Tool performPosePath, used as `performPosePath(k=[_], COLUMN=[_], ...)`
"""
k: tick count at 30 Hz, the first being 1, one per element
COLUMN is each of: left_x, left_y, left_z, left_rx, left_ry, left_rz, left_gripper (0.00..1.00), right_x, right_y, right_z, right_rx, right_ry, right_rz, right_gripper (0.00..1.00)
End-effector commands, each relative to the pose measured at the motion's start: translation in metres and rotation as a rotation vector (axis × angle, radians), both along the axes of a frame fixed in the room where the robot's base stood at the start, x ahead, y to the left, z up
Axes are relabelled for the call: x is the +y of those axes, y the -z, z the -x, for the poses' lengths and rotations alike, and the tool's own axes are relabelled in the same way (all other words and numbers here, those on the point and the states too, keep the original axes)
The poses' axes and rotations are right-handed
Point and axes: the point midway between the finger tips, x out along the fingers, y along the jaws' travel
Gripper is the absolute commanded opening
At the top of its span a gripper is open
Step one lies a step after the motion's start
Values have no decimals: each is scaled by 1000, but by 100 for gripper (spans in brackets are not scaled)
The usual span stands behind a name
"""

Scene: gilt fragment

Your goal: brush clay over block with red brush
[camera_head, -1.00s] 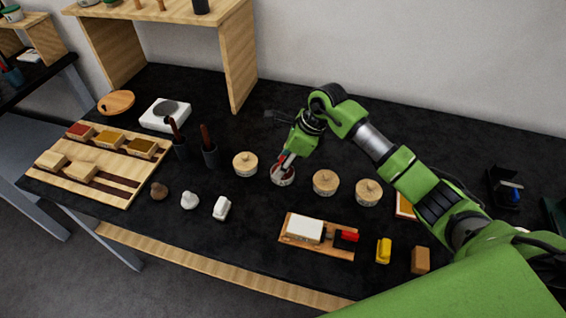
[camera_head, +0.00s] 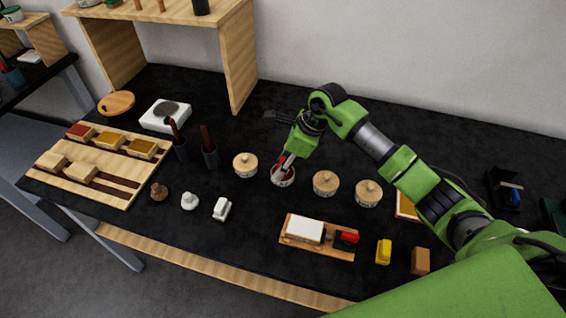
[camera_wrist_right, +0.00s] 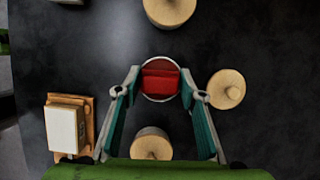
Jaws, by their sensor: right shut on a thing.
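My right gripper (camera_head: 284,165) is shut on the red brush (camera_wrist_right: 160,82) and points it down at an open jar (camera_head: 283,176). In the right wrist view the brush lies inside the jar's pale round rim (camera_wrist_right: 146,97); the bristles and the jar's contents are hidden. The white block (camera_head: 304,230) lies flat on a wooden board (camera_head: 318,251) in front of the jars, to the right of the gripper. The block also shows at the left of the right wrist view (camera_wrist_right: 63,130). My left gripper is in neither view.
Lidded jars stand close on both sides: one (camera_head: 245,164) to the left, two (camera_head: 326,182) to the right. A red-handled tool (camera_head: 347,237) is at the board's right end, with a yellow piece (camera_head: 384,250) beyond. Dark cups (camera_head: 210,158) stand further left.

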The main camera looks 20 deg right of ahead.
Motion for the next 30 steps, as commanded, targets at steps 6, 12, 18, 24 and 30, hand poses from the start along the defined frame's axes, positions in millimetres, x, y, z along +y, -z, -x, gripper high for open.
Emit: performPosePath(k=[6,12,18,24,30], left_x=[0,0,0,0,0], left_y=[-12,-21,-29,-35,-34], left_z=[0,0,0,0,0], left_rx=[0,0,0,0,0], left_ry=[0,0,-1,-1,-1], left_rz=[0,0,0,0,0], left_gripper=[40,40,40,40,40], right_x=[-1,0,0,-1,0], right_y=[-23,-39,-55,-67,-67], right_z=[-2,-2,-2,-2,-2], right_rx=[-5,-7,-7,-6,-6], right_ry=[2,0,2,1,1], right_rz=[-1,-1,-2,0,-1], right_gripper=[20,20,20,20,20])
